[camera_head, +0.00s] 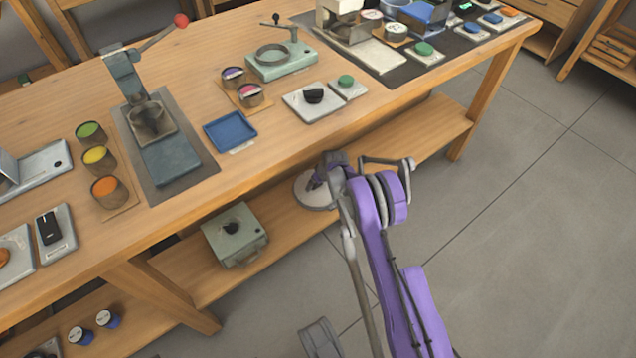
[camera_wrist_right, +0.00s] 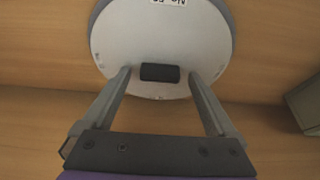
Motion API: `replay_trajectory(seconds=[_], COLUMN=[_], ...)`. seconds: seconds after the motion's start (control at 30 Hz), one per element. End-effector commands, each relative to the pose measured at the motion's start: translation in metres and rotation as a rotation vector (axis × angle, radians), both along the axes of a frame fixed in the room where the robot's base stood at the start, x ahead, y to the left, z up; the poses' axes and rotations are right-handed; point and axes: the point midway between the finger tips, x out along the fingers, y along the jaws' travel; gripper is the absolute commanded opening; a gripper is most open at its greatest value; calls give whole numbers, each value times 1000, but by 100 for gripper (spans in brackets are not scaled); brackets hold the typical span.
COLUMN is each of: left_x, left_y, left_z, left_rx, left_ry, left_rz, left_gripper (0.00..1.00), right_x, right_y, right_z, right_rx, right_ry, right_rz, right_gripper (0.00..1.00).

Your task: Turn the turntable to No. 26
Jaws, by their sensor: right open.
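The turntable is a round pale disc (camera_head: 311,194) with a grey rim, on the lower shelf under the bench. In the right wrist view the turntable (camera_wrist_right: 160,40) fills the upper middle. A black block-like grip (camera_wrist_right: 160,73) stands near its close edge. A label (camera_wrist_right: 169,2) starting "No." appears upside down at the top edge; its number is cut off and unclear. My right gripper (camera_wrist_right: 160,75) is open, with one finger on each side of the black grip and gaps between. In the head view my right gripper (camera_head: 318,180) is over the turntable.
A green box (camera_head: 235,234) with a black knob sits on the shelf left of the turntable. The bench top (camera_head: 270,140) overhangs the shelf behind. The shelf to the right (camera_head: 415,130) is clear. A grey box corner (camera_wrist_right: 305,103) shows at the right wrist view's right edge.

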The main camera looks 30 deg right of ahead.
Motion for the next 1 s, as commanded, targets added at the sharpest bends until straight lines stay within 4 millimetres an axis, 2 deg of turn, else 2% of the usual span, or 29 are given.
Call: replay_trajectory(seconds=[0.07,0.5,0.57,1.0], left_x=[0,0,0,0], left_y=[0,0,0,0], left_z=[0,0,0,1], left_rx=[0,0,0,0], left_ry=[0,0,0,0], left_rz=[0,0,0,0], left_gripper=[0,0,0,0], right_x=[0,0,0,-4], right_y=[0,0,0,-5], right_z=[0,0,0,1], right_rx=[0,0,0,-1], right_ry=[0,0,0,0], right_rz=[0,0,0,0], right_gripper=[89,10,0,0])
